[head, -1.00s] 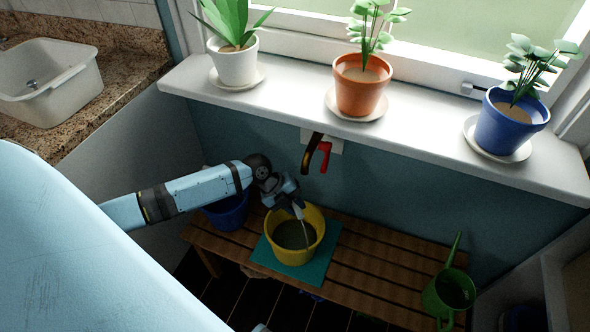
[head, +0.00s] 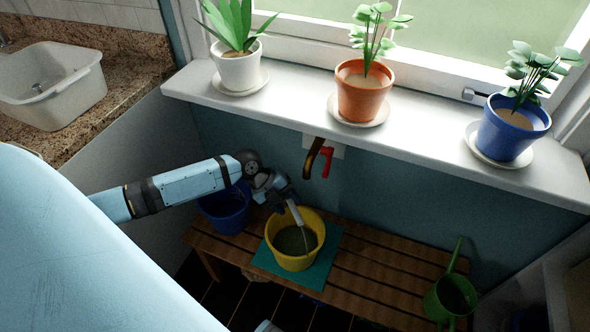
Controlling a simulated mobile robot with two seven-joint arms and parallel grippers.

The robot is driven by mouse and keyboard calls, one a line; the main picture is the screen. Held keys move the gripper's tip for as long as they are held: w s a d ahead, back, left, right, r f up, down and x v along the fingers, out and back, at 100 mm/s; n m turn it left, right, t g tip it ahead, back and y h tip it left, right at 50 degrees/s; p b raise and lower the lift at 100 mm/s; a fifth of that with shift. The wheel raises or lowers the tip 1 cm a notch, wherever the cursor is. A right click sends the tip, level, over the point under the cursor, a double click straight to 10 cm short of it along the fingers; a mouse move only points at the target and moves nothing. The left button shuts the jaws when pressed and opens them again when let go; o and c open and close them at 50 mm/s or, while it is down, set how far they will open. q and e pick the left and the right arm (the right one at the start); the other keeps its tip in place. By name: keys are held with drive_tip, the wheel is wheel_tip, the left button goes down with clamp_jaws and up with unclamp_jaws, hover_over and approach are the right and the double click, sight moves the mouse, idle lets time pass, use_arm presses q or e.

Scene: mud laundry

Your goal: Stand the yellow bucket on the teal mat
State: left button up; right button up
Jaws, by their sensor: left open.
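The yellow bucket (head: 291,263) stands upright on the teal mat (head: 324,262) on the slatted bench. Its inside looks dark greenish. My left gripper (head: 299,217) is open at the bucket's far rim, reaching in from the left. The fingers are small here, and I cannot tell whether they touch the rim. The mat shows around the bucket, mostly to its right and in front. My right gripper is not in view.
A blue bucket (head: 227,212) stands on the bench (head: 372,268) close behind my left arm. A green watering can (head: 450,296) is at the bench's right end. A tap (head: 314,157) and the sill (head: 415,140) with potted plants are above. The bench between mat and can is clear.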

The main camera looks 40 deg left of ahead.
use_arm(q)
drive_tip(key=v, duration=0.7)
drive_tip(key=s+d+f+n+t, duration=0.2)
drive_tip(key=s+d+f+n, duration=0.1)
drive_tip(key=d+n, duration=0.25)
drive_tip(key=s+d+f+n+t, duration=0.1)
drive_tip(key=s+d+f+n, duration=0.25)
drive_tip(key=d, duration=0.25)
drive_tip(key=s+d+r+n+t+y, duration=0.2)
drive_tip(key=s+d+n+t, duration=0.3)
drive_tip(key=n, duration=0.8)
drive_tip(key=shift+s+d+r+n+y+p, duration=0.35)
drive_tip(key=shift+s+d+y, duration=0.25)
drive_tip(key=shift+d, duration=0.4)
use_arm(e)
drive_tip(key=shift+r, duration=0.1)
use_arm(q)
wheel_tip(320, 180, up, 16)
drive_tip(key=a+p, duration=0.1)
drive_tip(key=p, duration=2)
drive_tip(key=shift+s+a+p, duration=0.3)
drive_tip(key=shift+s, duration=0.15)
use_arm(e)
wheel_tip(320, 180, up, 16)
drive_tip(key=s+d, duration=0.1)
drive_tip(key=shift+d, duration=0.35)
